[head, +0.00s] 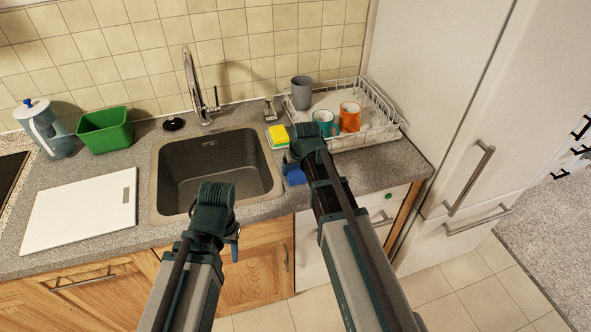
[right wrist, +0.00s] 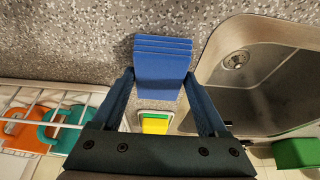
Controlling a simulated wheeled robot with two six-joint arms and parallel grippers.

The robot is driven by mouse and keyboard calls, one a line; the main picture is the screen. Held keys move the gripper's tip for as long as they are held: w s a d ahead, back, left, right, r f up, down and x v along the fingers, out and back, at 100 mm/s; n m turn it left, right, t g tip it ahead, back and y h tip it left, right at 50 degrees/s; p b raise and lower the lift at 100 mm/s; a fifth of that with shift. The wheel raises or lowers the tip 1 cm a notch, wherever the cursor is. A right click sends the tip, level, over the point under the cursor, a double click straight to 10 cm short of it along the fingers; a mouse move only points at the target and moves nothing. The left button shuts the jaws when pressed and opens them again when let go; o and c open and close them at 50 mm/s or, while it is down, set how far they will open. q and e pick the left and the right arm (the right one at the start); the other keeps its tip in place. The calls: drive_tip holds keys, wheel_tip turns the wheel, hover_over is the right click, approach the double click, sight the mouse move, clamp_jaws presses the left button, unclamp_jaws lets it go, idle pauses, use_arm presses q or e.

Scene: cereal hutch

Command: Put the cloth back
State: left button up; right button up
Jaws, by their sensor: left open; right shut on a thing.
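A folded blue cloth (head: 295,175) is at the counter's front, just right of the sink. In the right wrist view the cloth (right wrist: 162,60) shows as stacked blue layers between the two fingers. My right gripper (head: 288,162) is shut on it; I cannot tell whether the cloth touches the counter. My left gripper (head: 234,248) is open and low in front of the sink cabinet, partly hidden by its own wrist, with nothing seen in it.
The sink (head: 215,170) lies left of the cloth. A yellow-green sponge (head: 279,133) sits behind my right gripper. A dish rack (head: 375,130) holds a grey cup (head: 302,92), a teal mug (head: 323,122) and an orange mug (head: 350,117). A white board (head: 80,212) lies at left.

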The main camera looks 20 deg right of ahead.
drive_tip(key=shift+f, duration=0.2)
drive_tip(key=o, duration=1.1)
drive_tip(key=shift+r, duration=0.2)
drive_tip(key=p+v, duration=1.1)
drive_tip(key=v, duration=0.1)
drive_tip(key=s+a+n+g, duration=0.1)
drive_tip(key=s+a, duration=0.3)
drive_tip(key=s, duration=0.2)
drive_tip(key=s+a+f+n+g+h, duration=0.1)
drive_tip(key=s+a+g, duration=0.1)
drive_tip(key=s+a, duration=0.3)
drive_tip(key=s+a+n+g, duration=0.1)
drive_tip(key=s+a, duration=0.3)
drive_tip(key=s, duration=0.4)
drive_tip(key=shift+a+f+g+h, duration=0.2)
drive_tip(key=shift+a+g+h, duration=0.1)
drive_tip(key=shift+g, duration=0.2)
drive_tip(key=shift+w, duration=0.1)
